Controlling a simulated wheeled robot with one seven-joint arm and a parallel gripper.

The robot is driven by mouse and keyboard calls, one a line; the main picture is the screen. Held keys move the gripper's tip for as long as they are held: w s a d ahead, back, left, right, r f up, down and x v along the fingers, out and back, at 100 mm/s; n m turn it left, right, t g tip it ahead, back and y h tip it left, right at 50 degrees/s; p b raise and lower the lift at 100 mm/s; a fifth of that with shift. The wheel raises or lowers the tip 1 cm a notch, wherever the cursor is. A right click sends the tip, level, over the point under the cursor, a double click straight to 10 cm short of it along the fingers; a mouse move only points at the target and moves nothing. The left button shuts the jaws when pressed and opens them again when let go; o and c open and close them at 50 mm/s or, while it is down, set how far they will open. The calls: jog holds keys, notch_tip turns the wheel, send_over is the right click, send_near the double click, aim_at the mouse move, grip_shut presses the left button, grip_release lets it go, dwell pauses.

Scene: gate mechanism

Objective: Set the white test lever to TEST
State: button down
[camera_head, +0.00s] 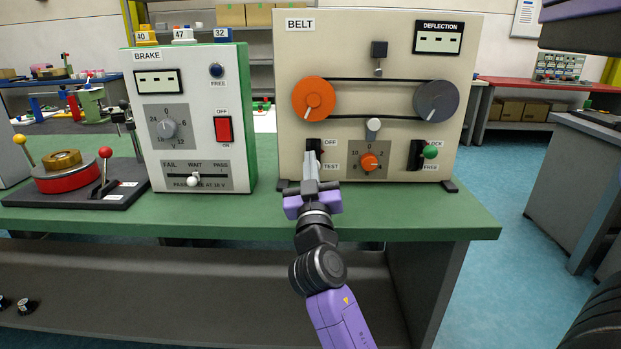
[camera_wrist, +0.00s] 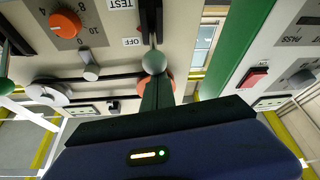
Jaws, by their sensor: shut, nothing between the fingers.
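The cream BELT panel (camera_head: 350,50) stands on the green bench. Its test lever slot (camera_head: 313,146), marked OFF above and TEST below, is at the lower left, largely hidden by my gripper (camera_head: 310,182). In the wrist view, which is upside down, the lever's pale round knob (camera_wrist: 154,62) shows just beyond the fingertips, near the OFF label (camera_wrist: 133,42). The TEST label (camera_wrist: 122,4) is at the top edge. My gripper (camera_wrist: 155,80) is shut and empty, its tips at the knob; I cannot tell whether they touch. The lever's exact setting is unclear.
An orange dial (camera_head: 369,162) and a green-knobbed lock lever (camera_head: 430,152) sit to the right on the same panel. The BRAKE box (camera_head: 205,85) stands close on the left. The bench's front strip (camera_head: 430,215) is clear at right.

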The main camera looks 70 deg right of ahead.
jog(key=shift+a+f+b, duration=0.2)
jog(key=shift+f+b, duration=1.25)
jog(key=shift+b, duration=0.9)
jog(key=shift+s+f, duration=0.1)
jog(key=shift+f, duration=0.1)
